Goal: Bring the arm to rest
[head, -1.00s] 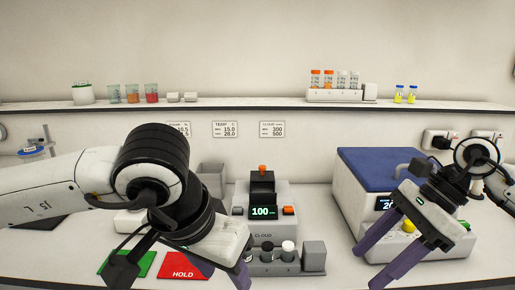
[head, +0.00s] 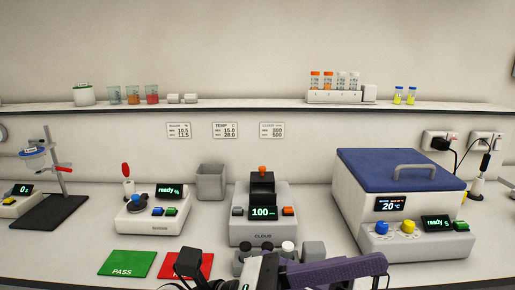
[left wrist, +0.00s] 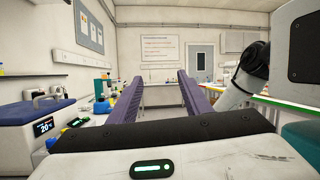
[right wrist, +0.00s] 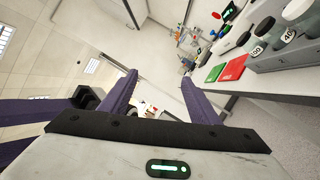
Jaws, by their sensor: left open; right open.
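My left gripper (head: 378,272) crosses the bottom of the head view, its purple fingers pointing right. In the left wrist view the jaws (left wrist: 159,78) stand apart with nothing between them. My right gripper is out of the head view. In the right wrist view its purple fingers (right wrist: 160,78) are spread and empty, beside the bench edge. Purple fingers, apparently my left gripper's, show at the left of that view. Neither gripper touches a task object.
The bench holds the cloud meter (head: 262,218), a blue-lidded bath (head: 398,170), a ready-display device (head: 150,215), a green PASS pad (head: 127,263) and a red pad (head: 185,266) partly hidden by my arm. A shelf (head: 230,106) behind carries beakers and a tube rack (head: 342,96).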

